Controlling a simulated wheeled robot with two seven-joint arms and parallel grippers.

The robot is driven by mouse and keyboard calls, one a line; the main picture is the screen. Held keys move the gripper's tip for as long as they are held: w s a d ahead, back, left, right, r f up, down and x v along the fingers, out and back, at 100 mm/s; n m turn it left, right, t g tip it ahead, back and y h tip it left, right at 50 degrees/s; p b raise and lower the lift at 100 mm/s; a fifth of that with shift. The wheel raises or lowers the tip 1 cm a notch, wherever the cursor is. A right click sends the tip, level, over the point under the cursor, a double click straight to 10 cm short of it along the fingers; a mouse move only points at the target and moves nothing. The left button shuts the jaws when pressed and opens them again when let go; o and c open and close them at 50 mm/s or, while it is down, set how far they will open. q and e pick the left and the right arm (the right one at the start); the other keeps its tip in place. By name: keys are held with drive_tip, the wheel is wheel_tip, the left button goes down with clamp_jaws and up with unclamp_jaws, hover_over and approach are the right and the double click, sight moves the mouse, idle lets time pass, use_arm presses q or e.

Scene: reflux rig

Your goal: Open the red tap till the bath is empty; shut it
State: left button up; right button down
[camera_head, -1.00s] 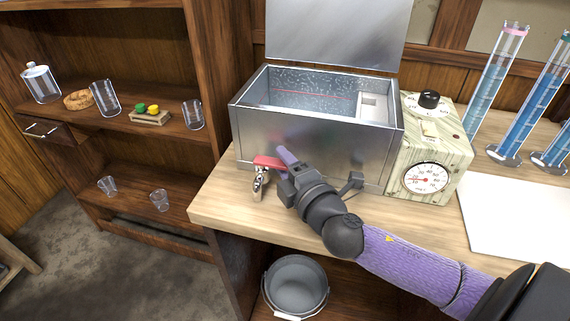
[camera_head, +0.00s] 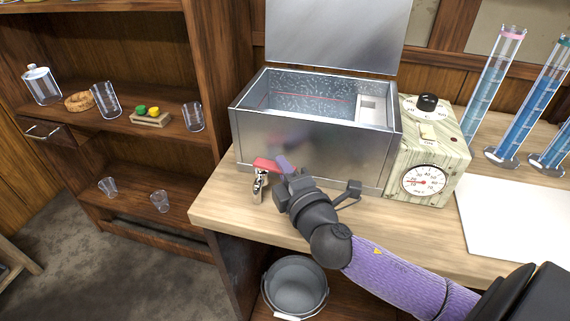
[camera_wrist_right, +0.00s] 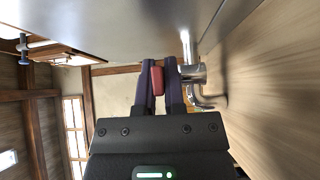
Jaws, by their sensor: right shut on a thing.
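The metal bath (camera_head: 300,143) stands on the bench with its lid up. Its inside looks grey and speckled, with a red line on the wall; I cannot tell the water level. The red tap (camera_head: 267,165) sits low on the bath's front left, with a chrome spout pointing down. In the right wrist view the red handle (camera_wrist_right: 156,80) lies between the two fingers of my right gripper (camera_wrist_right: 159,84), which is shut on it. In the head view this gripper (camera_head: 282,172) is at the handle's right side. My left gripper is not in view.
A grey bucket (camera_head: 296,287) stands below the bench front, under the tap's side. A control box with a dial (camera_head: 426,180) stands right of the bath. Blue-filled cylinders (camera_head: 487,90) and a white sheet (camera_head: 515,215) are further right. Shelves with glassware (camera_head: 105,100) are at left.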

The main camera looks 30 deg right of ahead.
drive_tip(key=shift+s+a+m+g+h+p, duration=0.1)
drive_tip(key=shift+a+m+g+h+p, duration=0.1)
drive_tip(key=shift+m+h, duration=0.3)
drive_tip(key=shift+s+a+m+g+h+p, duration=0.15)
drive_tip(key=shift+m+h, duration=0.15)
drive_tip(key=shift+h, duration=0.4)
drive_tip(key=m+h, duration=0.1)
drive_tip(key=a+m+g+h, duration=0.1)
drive_tip(key=h, duration=0.1)
drive_tip(key=shift+f+m+g, duration=0.1)
drive_tip(key=shift+m+g, duration=0.15)
drive_tip(key=shift+m, duration=0.05)
drive_tip(key=m+g+h, duration=0.1)
drive_tip(key=h, duration=0.1)
drive_tip(key=a+m+g+h+b, duration=0.1)
drive_tip(key=h, duration=0.1)
drive_tip(key=shift+s+m+g, duration=0.1)
drive_tip(key=shift+m+g, duration=0.3)
drive_tip(key=shift+a+m+g+h+b, duration=0.1)
drive_tip(key=shift+m+g+h+b, duration=0.2)
drive_tip(key=shift+g+h, duration=0.1)
drive_tip(key=c, duration=0.7)
unclamp_jaws()
